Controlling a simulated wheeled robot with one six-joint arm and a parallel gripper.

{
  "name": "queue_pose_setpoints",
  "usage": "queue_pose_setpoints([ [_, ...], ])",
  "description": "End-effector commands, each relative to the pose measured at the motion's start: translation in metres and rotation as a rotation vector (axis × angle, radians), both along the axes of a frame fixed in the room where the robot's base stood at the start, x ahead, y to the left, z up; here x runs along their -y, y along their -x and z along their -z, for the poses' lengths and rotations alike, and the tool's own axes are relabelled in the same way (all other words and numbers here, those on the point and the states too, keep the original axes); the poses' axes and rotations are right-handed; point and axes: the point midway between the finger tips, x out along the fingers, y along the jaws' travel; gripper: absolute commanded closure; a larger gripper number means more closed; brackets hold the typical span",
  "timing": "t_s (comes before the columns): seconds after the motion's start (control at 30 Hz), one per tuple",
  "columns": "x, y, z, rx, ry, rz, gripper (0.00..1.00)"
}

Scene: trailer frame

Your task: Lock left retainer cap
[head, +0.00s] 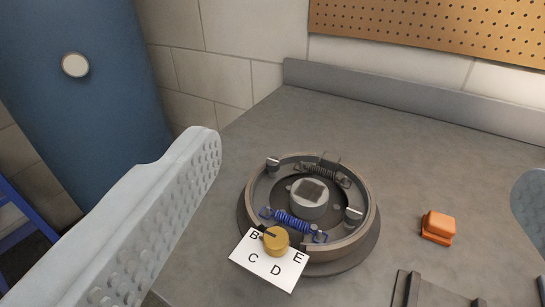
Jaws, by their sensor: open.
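The round brake assembly (373,205) lies on the grey bench. Its left retainer cap (273,163) is a small grey cylinder on the far left of the ring, with a dark slot or edge on top. A similar right cap (353,215) sits on the right side. A blue spring (292,220) spans the front and a dark spring (326,171) spans the back. My gripper (365,190) is open, with one ridged finger large at the left and the other cut off at the right edge. Neither finger touches the assembly.
A yellow knob (276,240) stands on a white card (272,275) lettered B, C, D, E at the assembly's front. An orange block (438,227) lies to the right. A dark metal bracket (430,293) is at the lower right. The bench (420,160) is clear behind.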

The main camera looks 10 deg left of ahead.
Motion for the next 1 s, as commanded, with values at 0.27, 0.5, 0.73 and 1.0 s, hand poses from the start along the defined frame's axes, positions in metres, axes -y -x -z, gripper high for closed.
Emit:
queue_pose_setpoints([
  [0.27,-0.004,-0.025,-0.004,-0.104,0.084,-0.02,0.57],
  [0.5,-0.013,-0.075,-0.008,-0.338,0.284,-0.096,0.57],
  [0.73,-0.025,-0.119,-0.008,-0.556,0.474,-0.216,0.57],
  [1.0,-0.04,-0.165,-0.004,-0.792,0.684,-0.411,0.57],
])
